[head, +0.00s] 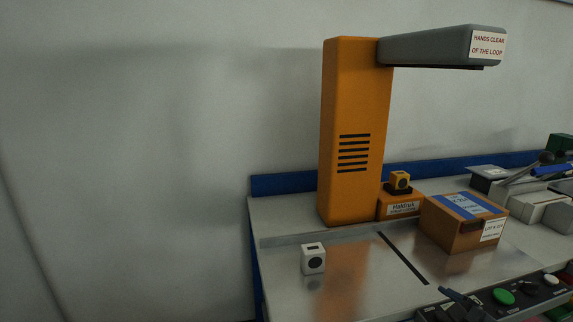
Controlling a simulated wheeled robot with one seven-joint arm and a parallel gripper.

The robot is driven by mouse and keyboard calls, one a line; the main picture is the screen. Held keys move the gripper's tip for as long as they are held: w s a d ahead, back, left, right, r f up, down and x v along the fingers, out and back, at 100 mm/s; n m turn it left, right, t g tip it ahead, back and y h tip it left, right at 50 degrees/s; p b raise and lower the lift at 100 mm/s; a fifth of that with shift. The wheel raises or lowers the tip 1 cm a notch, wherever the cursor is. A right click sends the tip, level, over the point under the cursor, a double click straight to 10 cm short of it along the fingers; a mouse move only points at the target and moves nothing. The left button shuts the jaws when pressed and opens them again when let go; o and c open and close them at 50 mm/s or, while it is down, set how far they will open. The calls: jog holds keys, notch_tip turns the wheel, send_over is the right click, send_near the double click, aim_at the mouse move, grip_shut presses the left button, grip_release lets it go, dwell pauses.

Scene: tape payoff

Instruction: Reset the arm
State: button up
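A grey overhead arm (435,46) reaches right from the top of a tall orange column (350,125). A label (488,45) on its end reads "HANDS CLEAR OF THE LOOP". The arm is roughly level, well above the metal bench top (350,285). A dark strip runs along its underside. My gripper is not clearly seen in the head view. A dark, lever-like shape (458,298) stands at the bottom edge, partly cut off; I cannot tell what it is.
A brown box (462,232) with blue tape sits beside a dark slot (402,257). A small white block (313,259) stands at front left. An orange unit (400,207) is behind. A button panel (540,297) and cluttered parts (545,200) fill the right.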

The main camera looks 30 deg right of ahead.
jog(key=s+a+f+n, duration=0.2)
jog(key=s+a+n, duration=1.15)
jog(key=a, duration=0.45)
jog(key=s+a+r+n+t+y, duration=0.1)
jog(key=s+a+r+n+y, duration=0.1)
jog(key=s+n, duration=0.4)
jog(key=s+a+r+n+t+y, duration=0.1)
jog(key=s+a+r+n, duration=0.4)
jog(key=n, duration=0.5)
notch_tip(320, 180, up, 2)
jog(key=shift+s+a+r+y, duration=0.15)
jog(key=shift+s+a+y, duration=0.2)
jog(key=shift+s, duration=0.7)
jog(key=shift+d, duration=0.1)
